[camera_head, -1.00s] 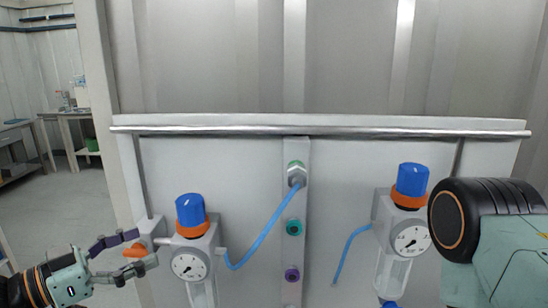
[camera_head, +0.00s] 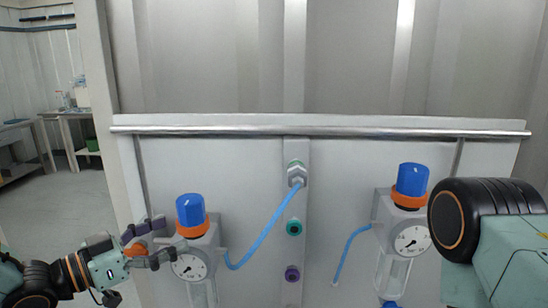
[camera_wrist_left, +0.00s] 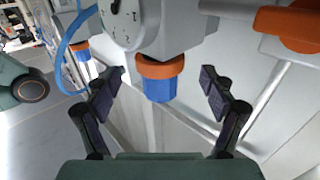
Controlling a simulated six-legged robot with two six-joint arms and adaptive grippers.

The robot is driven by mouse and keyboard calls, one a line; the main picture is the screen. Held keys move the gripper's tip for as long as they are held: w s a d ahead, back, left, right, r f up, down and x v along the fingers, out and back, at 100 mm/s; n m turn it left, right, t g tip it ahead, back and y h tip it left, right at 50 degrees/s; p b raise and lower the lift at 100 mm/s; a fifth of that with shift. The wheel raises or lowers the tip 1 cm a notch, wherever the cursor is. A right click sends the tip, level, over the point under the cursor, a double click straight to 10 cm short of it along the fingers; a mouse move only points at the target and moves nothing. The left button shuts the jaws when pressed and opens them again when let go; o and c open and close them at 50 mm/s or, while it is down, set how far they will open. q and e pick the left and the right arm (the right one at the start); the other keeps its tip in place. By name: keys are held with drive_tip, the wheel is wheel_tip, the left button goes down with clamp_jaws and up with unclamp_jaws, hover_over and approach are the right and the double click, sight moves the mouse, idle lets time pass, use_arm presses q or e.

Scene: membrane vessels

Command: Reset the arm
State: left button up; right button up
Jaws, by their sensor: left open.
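My left gripper (camera_head: 166,240) is open at the lower left of the head view, with its fingertips close beside the left regulator (camera_head: 198,257). This regulator has a blue knob (camera_head: 190,209), an orange collar and a round dial. An orange handle (camera_head: 133,250) is partly hidden by the fingers. In the left wrist view the open fingers (camera_wrist_left: 162,78) stand apart, with a blue knob (camera_wrist_left: 159,90) and orange collar in the gap between them. Nothing is gripped. Whether the fingers touch the regulator cannot be told. My right gripper is not in view; part of my right arm shows at the right.
A second regulator (camera_head: 403,235) with a blue knob stands on the panel at the right, near my right arm. A metal rail (camera_head: 320,130) crosses above. Open floor lies at far left.

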sight(179, 223)
use_arm(q)
drive_tip(key=shift+x, duration=2.85)
drive_tip(key=shift+r+p, duration=0.55)
drive_tip(key=shift+r, duration=0.3)
drive_tip(key=shift+s+a+f, duration=0.15)
drive_tip(key=shift+s+a, duration=0.05)
drive_tip(key=shift+a, duration=0.15)
drive_tip(key=shift+v, duration=1.8)
drive_tip(key=shift+s+a, duration=0.15)
drive_tip(key=shift+s, duration=0.1)
drive_tip(key=shift+s+f, duration=0.1)
